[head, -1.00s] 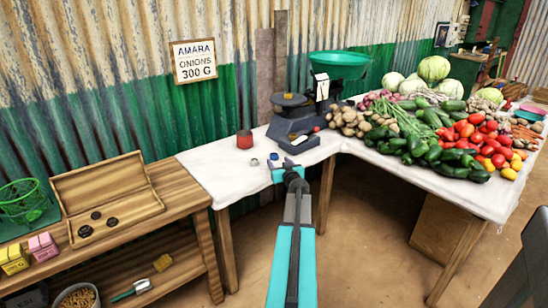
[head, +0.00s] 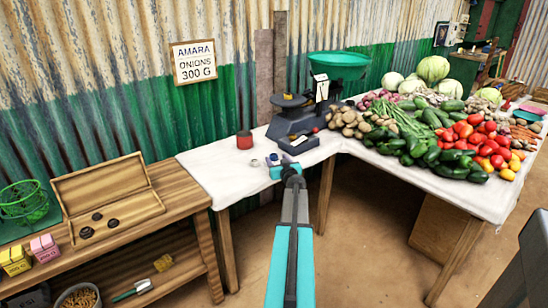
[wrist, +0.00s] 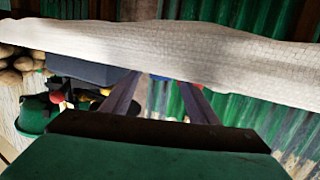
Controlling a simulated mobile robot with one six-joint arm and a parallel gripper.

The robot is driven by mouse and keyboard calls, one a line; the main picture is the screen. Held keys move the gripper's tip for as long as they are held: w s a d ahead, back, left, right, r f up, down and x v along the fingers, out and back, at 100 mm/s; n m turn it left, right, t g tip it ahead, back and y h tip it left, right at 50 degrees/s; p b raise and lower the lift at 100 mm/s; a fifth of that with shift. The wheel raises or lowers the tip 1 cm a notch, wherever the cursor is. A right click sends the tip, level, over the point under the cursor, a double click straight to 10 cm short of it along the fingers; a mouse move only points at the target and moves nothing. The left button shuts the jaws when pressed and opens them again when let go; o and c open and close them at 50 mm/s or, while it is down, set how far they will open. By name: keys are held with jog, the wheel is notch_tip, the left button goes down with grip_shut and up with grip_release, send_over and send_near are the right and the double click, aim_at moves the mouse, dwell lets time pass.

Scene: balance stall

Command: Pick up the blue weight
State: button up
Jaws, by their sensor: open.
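The blue weight (head: 273,157) is a small piece on the white-covered table (head: 215,178), near its front edge. In the wrist view a bit of blue (wrist: 160,79) shows between the far ends of the fingers, mostly hidden by the cloth edge and the gripper. My gripper (head: 276,168) is open, with its fingers right at the near side of the weight in the head view. I cannot tell whether they touch it.
A small pale round piece (head: 255,162) lies just left of the weight. A red tin (head: 244,140) stands behind it. The dark scale (head: 293,125) with a green pan (head: 340,65) is behind and right. Vegetables (head: 440,135) fill the right. A wooden box (head: 105,190) lies left.

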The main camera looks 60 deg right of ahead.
aim_at(276, 162)
jog(key=shift+x, duration=1.05)
jog(key=shift+c, duration=0.5)
jog(key=c, duration=1.2)
grip_shut()
jog(key=shift+r, duration=0.2)
jog(key=shift+r, duration=0.6)
notch_tip(276, 162, up, 2)
jog(key=s+d+b+v, duration=0.1)
jog(key=v, duration=0.7)
jog(key=s+d+f+b+v, duration=0.1)
jog(key=v, duration=0.6)
jog(key=shift+s+a+b, duration=0.15)
jog(key=shift+s+b, duration=0.2)
